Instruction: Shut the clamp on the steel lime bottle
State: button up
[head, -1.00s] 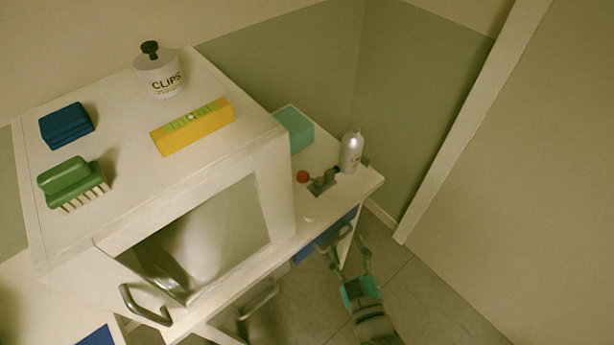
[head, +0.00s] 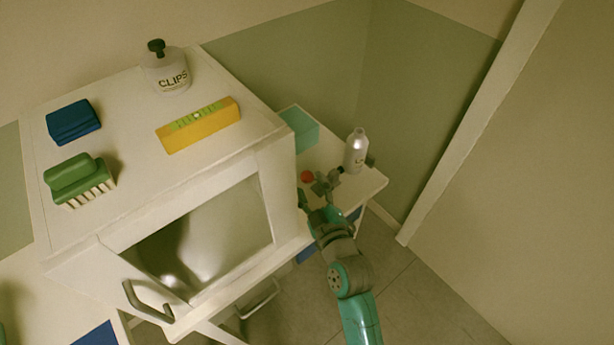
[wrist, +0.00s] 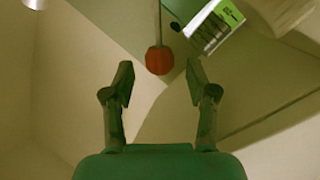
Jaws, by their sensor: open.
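The steel bottle (head: 355,152) stands upright on the low white table in the head view. A small grey clamp (head: 325,182) sits beside it to the left, partly hidden by my gripper. Its red knob (head: 307,176) points left, away from the bottle. My gripper (head: 316,196) is open and empty, just on the near side of the clamp. In the wrist view the red knob (wrist: 159,61) hangs on a thin rod ahead of my gripper (wrist: 158,84), roughly centred between the spread fingertips and not held.
A tall white cabinet (head: 275,195) stands close to the left of my arm. A teal box (head: 299,128) lies at the table's back. A yellow level (head: 198,124), green brush (head: 78,181), blue block (head: 73,121) and CLIPS bottle (head: 167,72) rest on the cabinet.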

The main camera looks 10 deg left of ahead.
aim_at(309, 182)
jog(key=shift+x, duration=1.7)
jog(key=shift+c, duration=0.2)
grip_shut()
